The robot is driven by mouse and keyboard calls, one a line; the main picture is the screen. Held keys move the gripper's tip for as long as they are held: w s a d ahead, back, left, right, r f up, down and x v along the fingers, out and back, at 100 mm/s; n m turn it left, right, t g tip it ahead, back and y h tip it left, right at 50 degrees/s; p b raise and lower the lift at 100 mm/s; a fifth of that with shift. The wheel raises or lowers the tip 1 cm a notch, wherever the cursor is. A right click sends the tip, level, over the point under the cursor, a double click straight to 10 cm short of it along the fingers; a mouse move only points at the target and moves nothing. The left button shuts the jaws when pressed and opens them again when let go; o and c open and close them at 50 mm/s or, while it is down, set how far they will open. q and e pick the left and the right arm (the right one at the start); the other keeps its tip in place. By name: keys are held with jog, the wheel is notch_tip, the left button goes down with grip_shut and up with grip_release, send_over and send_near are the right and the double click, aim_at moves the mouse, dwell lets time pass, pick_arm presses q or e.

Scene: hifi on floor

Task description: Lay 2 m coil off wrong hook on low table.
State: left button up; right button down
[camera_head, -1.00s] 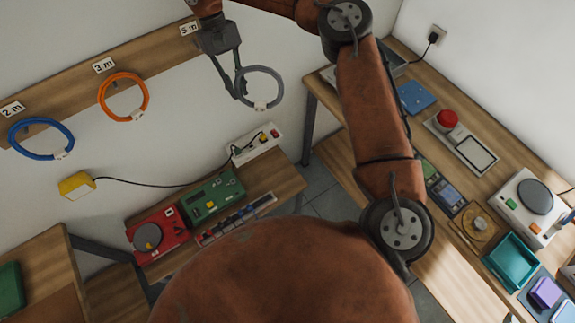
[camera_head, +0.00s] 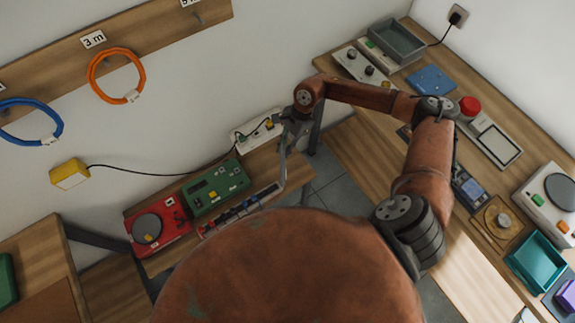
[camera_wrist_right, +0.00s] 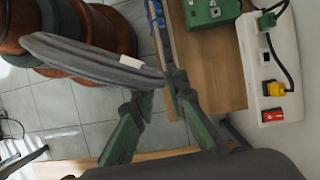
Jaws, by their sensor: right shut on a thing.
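A grey coil (camera_wrist_right: 95,60) with a white tag shows edge-on in the right wrist view. My right gripper (camera_wrist_right: 165,85) is shut on it. In the head view this gripper (camera_head: 289,145) is in front of the low table (camera_head: 264,165), near its right end; the coil is hard to tell from the grey fingers there. Whether the coil touches the table is unclear. The hook (camera_head: 198,17) at the top, under a cut-off label, is bare. A blue coil (camera_head: 55,130) and an orange coil (camera_head: 91,73) hang on the wall board (camera_head: 155,35). My left gripper is out of view.
A yellow lamp-like block (camera_head: 70,174) is on the wall with a cable. A crowded workbench (camera_head: 345,150) stands at the right.

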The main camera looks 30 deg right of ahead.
jog(key=s+d+f+m+t+h+b, duration=0.1)
jog(key=s+f+m+t+h+b, duration=0.15)
jog(key=f+m, duration=0.55)
jog(key=s+d+f+m+t+h+b, duration=0.1)
jog(key=s+f+m+t+h+b, duration=0.25)
jog(key=m, duration=0.95)
jog(key=shift+g+y, duration=0.3)
jog(key=shift+y, duration=0.4)
jog(key=w+d+f+b, duration=0.1)
jog(key=w+d+f, duration=0.2)
jog(key=f, duration=0.1)
jog(key=w+d+f+b, duration=0.2)
jog(key=w+d+f, duration=0.1)
jog(key=w+f, duration=0.1)
jog(key=w+d+f+b, duration=0.1)
jog(key=w+d+f, duration=0.2)
jog(key=f, duration=0.3)
jog(key=shift+w+d+f+b, duration=0.15)
jog(key=shift+w+b, duration=0.05)
jog(key=shift+b, duration=0.15)
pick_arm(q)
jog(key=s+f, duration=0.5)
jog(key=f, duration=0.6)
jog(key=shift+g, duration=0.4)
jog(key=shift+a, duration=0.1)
pick_arm(e)
jog(key=c, duration=1.9)
grip_release()
